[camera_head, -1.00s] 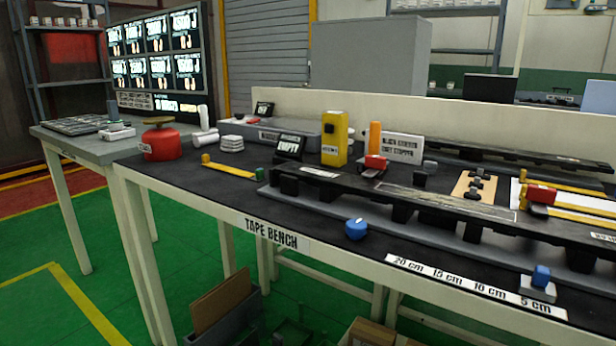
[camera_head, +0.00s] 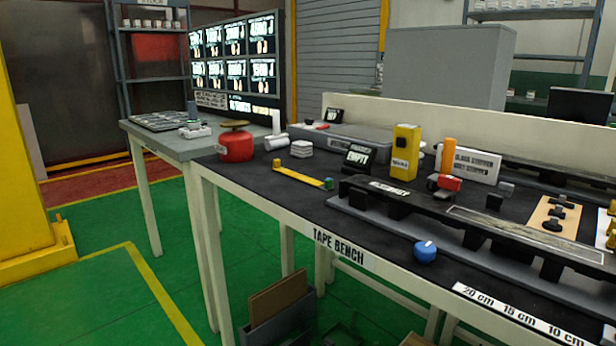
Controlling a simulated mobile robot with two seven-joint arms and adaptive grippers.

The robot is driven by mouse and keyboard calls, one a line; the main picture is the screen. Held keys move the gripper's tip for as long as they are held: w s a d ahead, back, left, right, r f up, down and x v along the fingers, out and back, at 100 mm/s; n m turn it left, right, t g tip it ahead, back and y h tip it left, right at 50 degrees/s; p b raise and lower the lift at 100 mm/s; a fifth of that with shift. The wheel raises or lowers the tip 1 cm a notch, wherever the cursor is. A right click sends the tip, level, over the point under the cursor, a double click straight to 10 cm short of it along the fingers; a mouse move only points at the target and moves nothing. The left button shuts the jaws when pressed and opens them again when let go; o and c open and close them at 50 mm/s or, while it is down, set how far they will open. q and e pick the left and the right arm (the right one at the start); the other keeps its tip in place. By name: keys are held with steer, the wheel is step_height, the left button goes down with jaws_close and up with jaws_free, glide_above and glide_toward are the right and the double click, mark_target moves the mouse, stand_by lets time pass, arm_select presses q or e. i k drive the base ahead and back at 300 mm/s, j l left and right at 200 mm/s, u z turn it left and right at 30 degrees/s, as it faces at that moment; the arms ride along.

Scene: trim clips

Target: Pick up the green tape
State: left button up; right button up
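No roll plainly readable as green tape shows. A small green piece (camera_head: 328,184) sits at the right end of a yellow strip (camera_head: 302,177) on the black top of the tape bench (camera_head: 290,208); it is too small to tell whether it is the tape. A yellow block (camera_head: 277,164) is at the strip's left end. Neither of my grippers is in view.
A red round container (camera_head: 235,146) and a white stack (camera_head: 301,147) stand near the bench's left end. A long black rail (camera_head: 430,203) runs along it to the right. A blue knob-like piece (camera_head: 425,252) lies near the front edge. Green floor (camera_head: 90,295) is open at left.

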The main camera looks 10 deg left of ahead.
mark_target(329, 186)
steer(key=i+j+z, duration=0.15)
steer(key=j, duration=0.2)
steer(key=i+j+z, duration=0.15)
steer(key=j, duration=0.25)
steer(key=i+j+z, duration=0.2)
steer(key=j, duration=0.2)
steer(key=j+z, duration=0.15)
steer(key=j, duration=0.25)
